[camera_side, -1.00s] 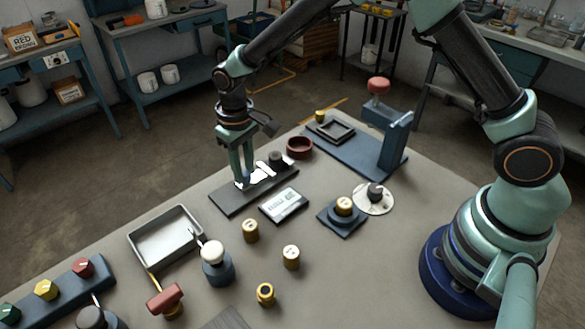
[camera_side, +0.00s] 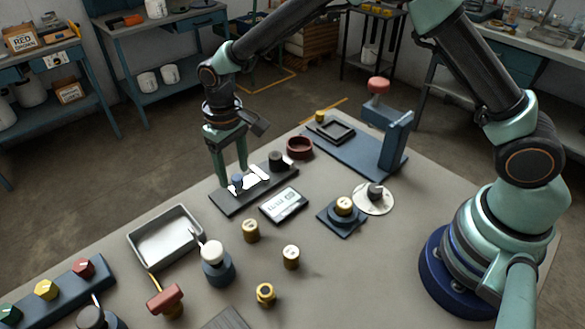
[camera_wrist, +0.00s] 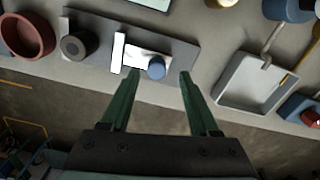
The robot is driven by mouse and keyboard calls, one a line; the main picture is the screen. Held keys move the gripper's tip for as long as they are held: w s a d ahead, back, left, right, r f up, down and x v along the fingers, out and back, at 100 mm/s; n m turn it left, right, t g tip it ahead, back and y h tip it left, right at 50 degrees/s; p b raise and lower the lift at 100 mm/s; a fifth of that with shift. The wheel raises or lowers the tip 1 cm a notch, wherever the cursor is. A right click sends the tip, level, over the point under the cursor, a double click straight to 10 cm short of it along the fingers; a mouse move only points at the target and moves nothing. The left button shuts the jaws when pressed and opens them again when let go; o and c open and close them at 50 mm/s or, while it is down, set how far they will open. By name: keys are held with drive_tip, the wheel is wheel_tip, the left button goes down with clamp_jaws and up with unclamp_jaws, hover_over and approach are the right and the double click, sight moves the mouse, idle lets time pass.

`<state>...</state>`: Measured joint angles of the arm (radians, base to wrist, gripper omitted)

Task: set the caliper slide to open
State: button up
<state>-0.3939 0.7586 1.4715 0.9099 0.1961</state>
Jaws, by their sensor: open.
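The caliper is a dark base plate (camera_side: 225,204) with a bright metal slide (camera_side: 258,173) and a small blue knob (camera_side: 238,181). A dark round post (camera_side: 276,159) stands at its right end in the side view. In the wrist view the blue knob (camera_wrist: 156,68) sits on the slide (camera_wrist: 118,52), away from the dark post (camera_wrist: 74,45). My gripper (camera_side: 231,176) is open and empty above the left part of the caliper. In the wrist view my gripper (camera_wrist: 159,74) has its fingers apart, one to each side of the knob, with gaps on both sides.
A small display box (camera_side: 284,205) lies in front of the caliper; its reading is too small to read. A red-brown bowl (camera_side: 299,148) is beyond the post. A metal tray (camera_side: 133,238) lies to the left. Several brass knobs stand in front.

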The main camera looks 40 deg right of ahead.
sight(236, 178)
wheel_tip(236, 178, up, 11)
idle(0.3)
drive_tip(key=shift+f, duration=0.1)
drive_tip(key=s+d+r+m+t, duration=0.1)
drive_tip(key=s+d+r+t, duration=0.2)
drive_tip(key=s+d+r, duration=0.5)
drive_tip(key=s+d+m+t, duration=0.1)
drive_tip(key=s+d+t, duration=0.1)
drive_tip(key=s+d, duration=0.6)
drive_tip(key=d, duration=0.2)
drive_tip(key=shift+s+d+r+t, duration=0.3)
drive_tip(key=shift+d+r, duration=0.05)
